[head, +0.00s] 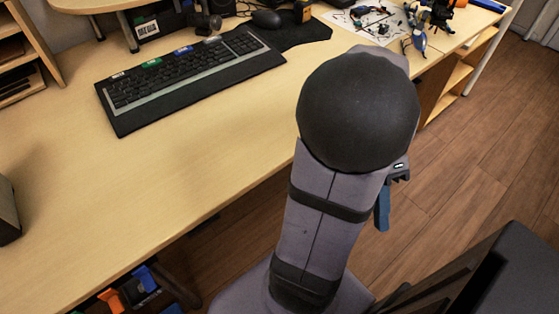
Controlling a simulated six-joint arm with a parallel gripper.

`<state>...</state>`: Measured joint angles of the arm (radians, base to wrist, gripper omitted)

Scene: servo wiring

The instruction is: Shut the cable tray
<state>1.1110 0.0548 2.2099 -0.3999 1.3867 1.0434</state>
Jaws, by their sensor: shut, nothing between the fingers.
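My gripper (382,209) shows only in part, at the right of my grey arm. Its blue finger points down, over the floor beside the desk. It is shut, and I see nothing held in it. Much of it is hidden behind my arm. I cannot make out the cable tray for certain. Below the desk's front edge, at the bottom left, some orange and blue things (111,299) show in a dark space. I cannot tell whether they lie in the tray. My gripper is well to the right of them and apart from them.
The wooden desk (190,160) is mostly clear in its front half. A black keyboard (190,75) and a mouse (266,19) lie toward its back. A white sheet with small parts (372,22) lies at the far right. A dark object (490,275) stands at the lower right.

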